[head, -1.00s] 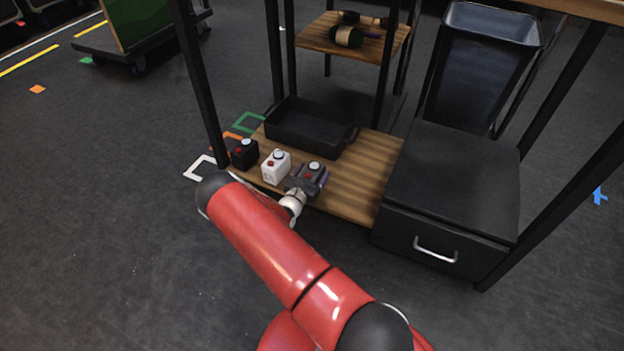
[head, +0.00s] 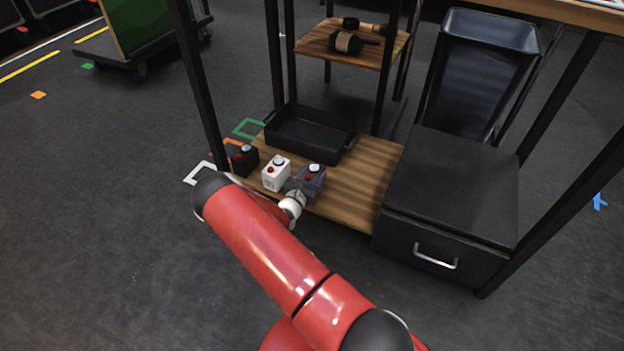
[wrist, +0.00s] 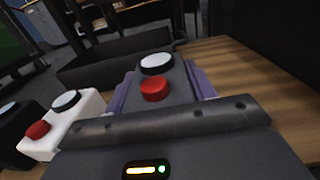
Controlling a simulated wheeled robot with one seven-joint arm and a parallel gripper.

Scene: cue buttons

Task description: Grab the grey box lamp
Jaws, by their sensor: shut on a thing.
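The grey box lamp (head: 312,176) has a red button and a white round lamp on top. It stands at the right end of a row of box lamps on the wooden shelf. In the wrist view the grey box lamp (wrist: 176,86) is straight ahead, with a purple finger pad against each side. My gripper (head: 308,182) is shut on it, and its dark body hides the lamp's near face. A white box lamp (head: 276,173) stands just left of it, and a black box lamp (head: 243,159) stands farther left.
A black tray (head: 308,138) lies behind the lamps on the shelf (head: 362,180). A black drawer cabinet (head: 450,195) stands to the right. Dark uprights (head: 200,85) frame the shelf. Bare wood lies between the grey lamp and the cabinet.

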